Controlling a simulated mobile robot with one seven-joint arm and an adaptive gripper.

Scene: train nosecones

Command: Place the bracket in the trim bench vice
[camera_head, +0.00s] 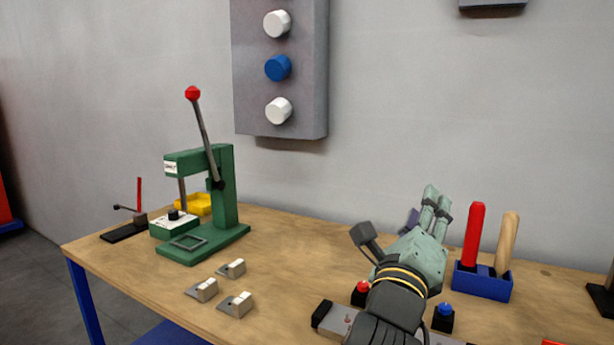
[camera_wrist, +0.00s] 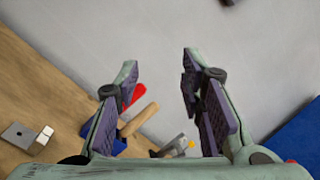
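Three small grey metal brackets lie on the wooden bench in the head view: a front one (camera_head: 236,305), a middle one (camera_head: 203,290) and a back one (camera_head: 232,268). One bracket (camera_wrist: 22,135) also shows at the left of the wrist view. My pale green gripper (camera_head: 428,212) is above the bench, right of the brackets and well apart from them. In the wrist view its fingers (camera_wrist: 158,85) are spread with nothing between them. I cannot tell for certain which fixture is the trim bench vice; a grey bar fixture (camera_head: 338,318) is partly hidden by my arm.
A green lever press (camera_head: 226,190) stands at the bench's left, near a yellow tray (camera_head: 196,204) and a black-based, red-handled tool (camera_head: 125,231). A blue holder (camera_head: 484,285) with red and wooden handles stands right of my gripper. Red (camera_head: 361,292) and blue (camera_head: 443,316) buttons flank my wrist.

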